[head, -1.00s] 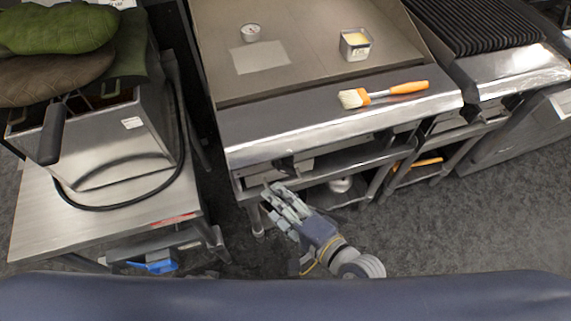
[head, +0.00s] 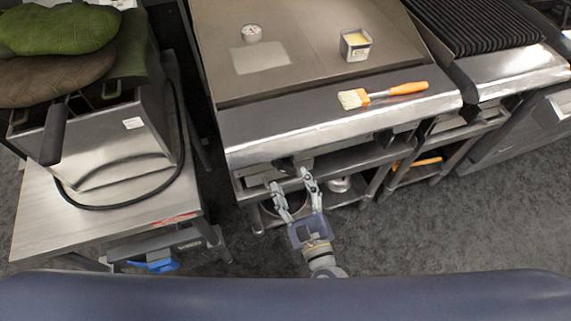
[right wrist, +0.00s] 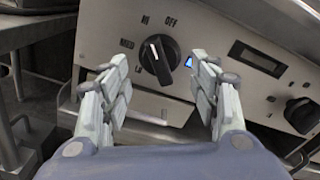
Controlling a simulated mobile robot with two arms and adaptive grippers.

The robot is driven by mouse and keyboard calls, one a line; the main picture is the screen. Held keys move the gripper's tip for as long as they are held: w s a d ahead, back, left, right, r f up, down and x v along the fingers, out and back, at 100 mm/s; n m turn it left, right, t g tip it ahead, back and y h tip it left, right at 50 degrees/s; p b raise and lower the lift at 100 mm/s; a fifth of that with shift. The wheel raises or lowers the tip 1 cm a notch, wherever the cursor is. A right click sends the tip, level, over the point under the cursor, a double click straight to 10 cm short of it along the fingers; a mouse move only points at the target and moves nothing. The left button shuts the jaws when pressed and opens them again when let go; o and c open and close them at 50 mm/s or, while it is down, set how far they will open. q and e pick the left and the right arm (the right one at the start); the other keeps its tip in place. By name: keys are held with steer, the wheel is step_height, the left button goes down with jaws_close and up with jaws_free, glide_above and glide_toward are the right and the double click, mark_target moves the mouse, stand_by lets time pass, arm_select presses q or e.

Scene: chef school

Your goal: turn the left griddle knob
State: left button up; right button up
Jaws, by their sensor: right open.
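The left griddle knob (right wrist: 159,55) is a black dial with a white pointer line on the steel front panel (right wrist: 218,30), with OFF, HI and MED printed around it. In the head view only a dark bit of the knob (head: 283,165) shows under the griddle's front edge (head: 340,130). My right gripper (head: 292,178) is open in front of the panel. In the right wrist view its two fingers (right wrist: 160,72) stand apart, one on each side of the knob, with nothing held. I cannot tell whether they touch the panel. My left gripper is not in view.
A second black knob (right wrist: 301,114) and a small display (right wrist: 254,59) are further right on the panel. On the griddle are a brush with an orange handle (head: 408,88), a butter tin (head: 355,45) and a round gauge (head: 251,33). A fryer (head: 120,150) stands left on a steel table (head: 50,215).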

mark_target(288, 173)
steer(key=x, duration=0.6)
steer(key=c, duration=0.8)
